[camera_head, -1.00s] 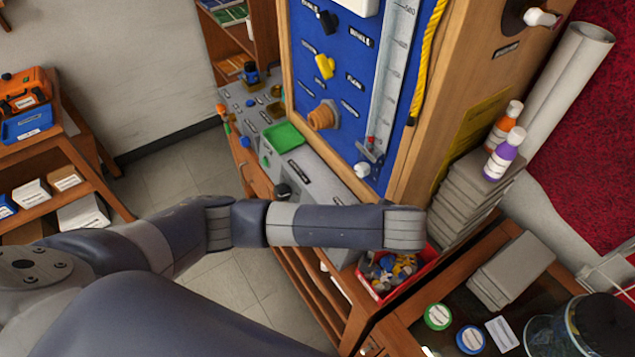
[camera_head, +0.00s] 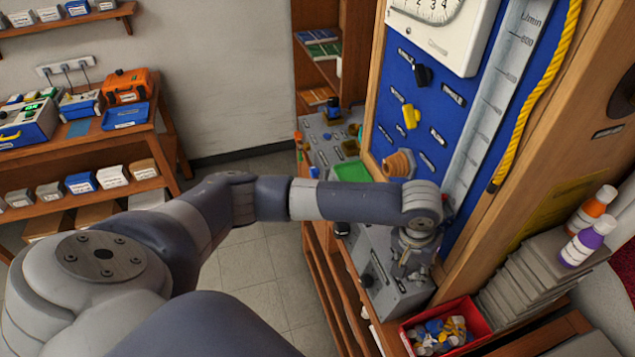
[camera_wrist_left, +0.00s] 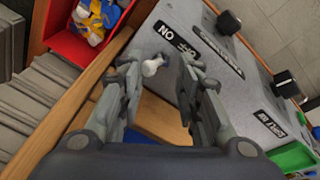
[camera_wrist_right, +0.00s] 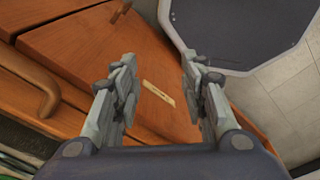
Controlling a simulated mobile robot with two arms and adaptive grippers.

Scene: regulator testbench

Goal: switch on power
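A grey control box (camera_head: 400,300) stands on the wooden bench at the foot of the blue panel. In the left wrist view its face (camera_wrist_left: 235,85) carries a small white switch knob (camera_wrist_left: 152,67) beside a label reading ON, upside down. My left gripper (camera_head: 412,262) points down over this box. In its wrist view the left gripper (camera_wrist_left: 160,72) is open, with a finger on each side of the white knob; I cannot tell whether they touch it. My right gripper (camera_wrist_right: 159,62) is open and empty above brown wooden furniture and is outside the head view.
A red bin (camera_head: 447,328) of small parts sits just right of the box. Grey stacked blocks (camera_head: 525,285) carry an orange and a purple bottle. The floor left of the bench is clear.

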